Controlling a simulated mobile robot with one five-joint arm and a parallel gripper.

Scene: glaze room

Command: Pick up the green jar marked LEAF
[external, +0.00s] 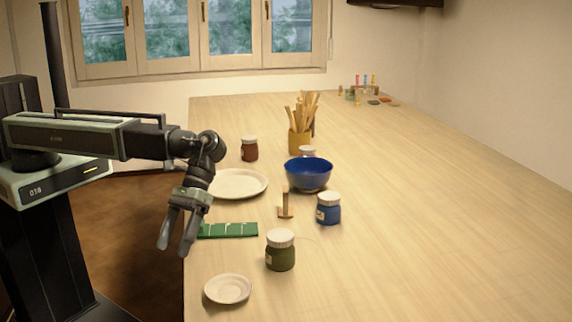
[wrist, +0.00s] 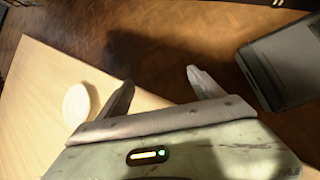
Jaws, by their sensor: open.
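The green jar (external: 280,254) with a white lid stands upright on the table, towards the near end, with a pale label on its left side that is too small to read. My gripper (external: 176,246) is open and empty, pointing down just off the table's left edge, to the left of the jar and apart from it. In the wrist view my gripper (wrist: 160,85) has its two fingers spread with nothing between them. The jar does not show in the wrist view.
A small white dish (external: 228,289) lies near the jar, and a green strip (external: 228,230) lies behind it. A blue jar (external: 328,209), blue bowl (external: 309,174), white plate (external: 237,184), brown jar (external: 250,149) and tool pot (external: 299,143) stand farther back. The table's right side is clear.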

